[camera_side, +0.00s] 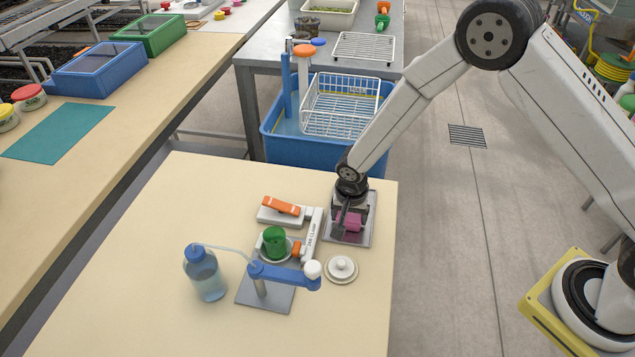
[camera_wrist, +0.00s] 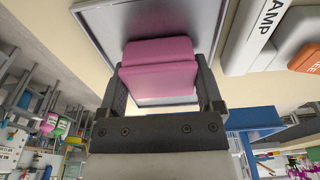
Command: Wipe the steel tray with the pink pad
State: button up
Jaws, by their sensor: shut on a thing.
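The pink pad (camera_side: 349,221) is between the fingers of my gripper (camera_side: 346,215), which is shut on it. In the wrist view the pad (camera_wrist: 160,65) fills the space between the two dark fingers of my gripper (camera_wrist: 162,88). The steel tray (camera_side: 362,230) lies flat near the right edge of the cream table, under my gripper. The tray also shows behind the pad in the wrist view (camera_wrist: 102,22). The pad is over the tray or on it; I cannot tell whether they touch. My gripper hides part of the tray.
A white lidded dish (camera_side: 341,269) is just in front of the tray. A bottle (camera_side: 205,272) stands farther left. The table's left part is clear.

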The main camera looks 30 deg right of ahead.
aim_at(346, 237)
jog(key=s+a, duration=0.2)
jog(key=s, duration=0.1)
jog(key=shift+a, duration=0.4)
notch_tip(346, 237, up, 8)
dwell(0.3)
